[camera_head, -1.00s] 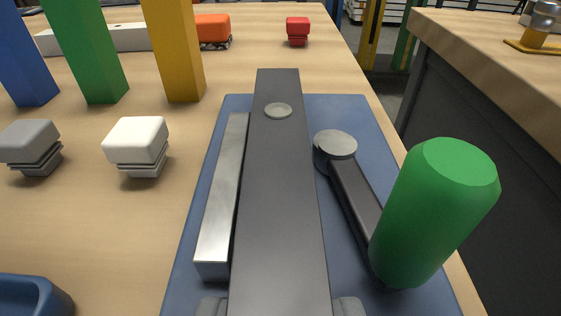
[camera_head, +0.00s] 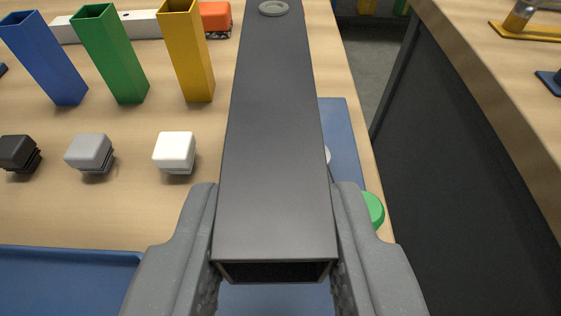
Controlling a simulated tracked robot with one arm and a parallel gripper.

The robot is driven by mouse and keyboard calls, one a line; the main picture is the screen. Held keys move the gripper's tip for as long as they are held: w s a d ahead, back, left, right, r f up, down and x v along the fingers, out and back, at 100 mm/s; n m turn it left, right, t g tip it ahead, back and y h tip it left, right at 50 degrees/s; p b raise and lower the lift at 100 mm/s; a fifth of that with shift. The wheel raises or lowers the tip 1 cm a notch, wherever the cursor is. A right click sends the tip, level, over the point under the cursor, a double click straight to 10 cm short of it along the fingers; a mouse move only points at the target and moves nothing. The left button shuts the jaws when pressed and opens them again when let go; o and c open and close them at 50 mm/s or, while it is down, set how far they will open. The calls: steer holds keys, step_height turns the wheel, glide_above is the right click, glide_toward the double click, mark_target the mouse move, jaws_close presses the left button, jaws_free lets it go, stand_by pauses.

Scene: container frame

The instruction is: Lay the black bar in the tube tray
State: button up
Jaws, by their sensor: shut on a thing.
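The black bar (camera_head: 275,150) is a long dark square tube with a round grey disc near its far end and a dark opening at its near end. It points away from me, raised above the bench. My gripper (camera_head: 276,240) is shut on its near end, one finger on each side. A blue tray (camera_head: 70,253) shows at the lower left, its far rim and part of its floor in view; it may be the tube tray. The bar is to the right of it, over a flat blue board (camera_head: 341,130), and hides much of that board.
Open-topped blue (camera_head: 45,60), green (camera_head: 112,55) and yellow (camera_head: 187,52) square tubes stand at the left. Black (camera_head: 18,152), grey (camera_head: 89,151) and white (camera_head: 174,150) caps sit before them. A green handle (camera_head: 373,210) shows right of the bar. A gap separates the bench from the right-hand one (camera_head: 480,100).

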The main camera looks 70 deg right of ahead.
steer(key=w+a+n+t+y+p, duration=0.1)
steer(key=w+a+n+t+y, duration=0.15)
steer(key=a, duration=0.65)
steer(key=w+a+n+t+y+p, duration=0.1)
steer(key=w+a+n+t, duration=0.15)
steer(key=a, duration=0.65)
steer(key=s+a+f+n+t+y, duration=0.1)
steer(key=a+n+y, duration=0.1)
steer(key=a, duration=0.8)
steer(key=s+a+f+n+t+y+p, duration=0.1)
steer(key=a+f+n+y, duration=0.1)
steer(key=a, duration=0.8)
steer(key=shift+s+a+f+n+t+y, duration=0.15)
steer(key=shift+s+n+t+y, duration=0.15)
steer(key=shift+n+y, duration=0.2)
steer(key=shift+w, duration=0.1)
step_height(320, 180, up, 4)
steer(key=f+m+g+h+b, duration=0.1)
steer(key=m+g+h+b, duration=0.2)
steer(key=m+g+h, duration=0.6)
glide_above(278, 312)
steer(key=shift+r+m+t+y, duration=0.25)
steer(key=shift+m+t, duration=0.25)
steer(key=shift+t, duration=0.1)
step_height(278, 312, down, 10)
steer(key=b, duration=0.3)
steer(key=shift+r, duration=0.2)
